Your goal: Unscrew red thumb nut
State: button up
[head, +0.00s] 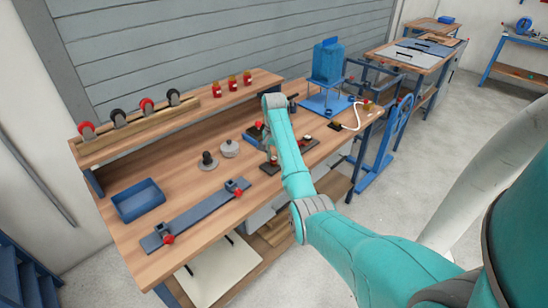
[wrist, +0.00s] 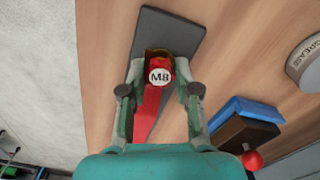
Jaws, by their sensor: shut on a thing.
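The red thumb nut (wrist: 155,95) sits between my fingertips in the wrist view, with a round white label reading M8 on its end. A long red part runs from it back toward my palm. My gripper (wrist: 158,68) is shut on the nut from both sides. Behind the nut lies a dark grey plate (wrist: 178,28) on the wooden bench top. In the head view my gripper (head: 271,155) is low over the bench, at a small dark plate (head: 269,169), and my arm hides part of it. Any thread under the nut is hidden.
A grease tin (wrist: 306,64) and a blue block (wrist: 243,110) with a red knob (wrist: 251,160) lie to the right in the wrist view. A blue tray (head: 138,200) and a long clamp bar (head: 195,215) lie on the bench's left part in the head view.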

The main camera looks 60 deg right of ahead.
jog(key=n, duration=0.4)
jog(key=shift+n, duration=0.3)
jog(key=n, duration=0.8)
jog(key=shift+n, duration=0.3)
jog(key=n, duration=0.4)
jog(key=shift+n, duration=0.4)
jog(key=o, duration=1)
